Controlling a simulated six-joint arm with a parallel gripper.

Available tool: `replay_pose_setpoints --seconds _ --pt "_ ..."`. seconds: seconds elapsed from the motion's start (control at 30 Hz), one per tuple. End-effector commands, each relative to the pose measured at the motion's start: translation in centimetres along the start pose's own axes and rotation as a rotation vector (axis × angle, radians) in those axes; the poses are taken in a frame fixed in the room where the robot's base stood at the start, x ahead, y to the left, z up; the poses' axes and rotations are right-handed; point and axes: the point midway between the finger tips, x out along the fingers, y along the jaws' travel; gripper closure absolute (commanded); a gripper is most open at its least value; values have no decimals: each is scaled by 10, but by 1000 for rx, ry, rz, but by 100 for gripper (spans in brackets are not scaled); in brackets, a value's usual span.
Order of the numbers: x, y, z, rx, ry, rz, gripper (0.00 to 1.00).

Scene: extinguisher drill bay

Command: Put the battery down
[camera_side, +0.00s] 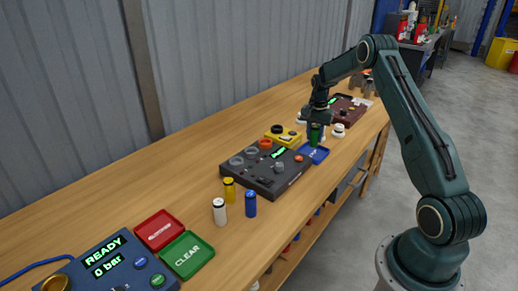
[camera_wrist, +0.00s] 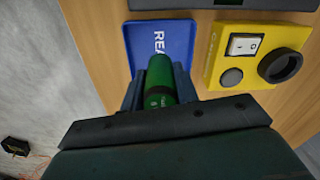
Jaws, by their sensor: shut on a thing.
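The green battery (camera_side: 315,138) is upright between the fingers of my gripper (camera_side: 316,127), which is shut on it. It also shows in the wrist view (camera_wrist: 160,82), with its lower part hidden by my gripper. A blue tray (camera_side: 320,157) lies at the battery's lower end in the side view. In the wrist view the blue tray (camera_wrist: 146,40) shows a white label that starts with "REA"; the rest is hidden or cut off. I cannot tell whether the battery touches the tray.
A yellow box (camera_wrist: 223,82) with a black ring stands close beside the tray. A dark console (camera_side: 265,180) is to the left. White (camera_side: 219,212), yellow (camera_side: 229,191) and blue (camera_side: 250,204) cylinders stand in front of it. Red (camera_side: 158,229) and green (camera_side: 187,255) trays lie nearer the camera.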

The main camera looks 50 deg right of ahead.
Motion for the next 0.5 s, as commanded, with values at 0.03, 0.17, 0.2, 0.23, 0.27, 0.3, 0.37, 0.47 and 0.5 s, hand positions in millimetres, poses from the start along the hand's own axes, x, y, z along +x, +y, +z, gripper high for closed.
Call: replay_pose_setpoints --seconds 0.03,0.17,0.2,0.23,0.27,0.3,0.37,0.47,0.5 --pt "5 0 0 0 -2 2 100" --pt "21 0 0 0 -3 2 100" --pt "26 0 0 0 -3 2 100" --pt "28 0 0 0 -2 2 100" --pt "31 0 0 0 -2 1 100" --pt "34 0 0 0 -1 1 100" --pt "36 0 0 0 -1 1 100" --pt "37 0 0 0 0 0 100" --pt "36 0 0 0 0 0 100"
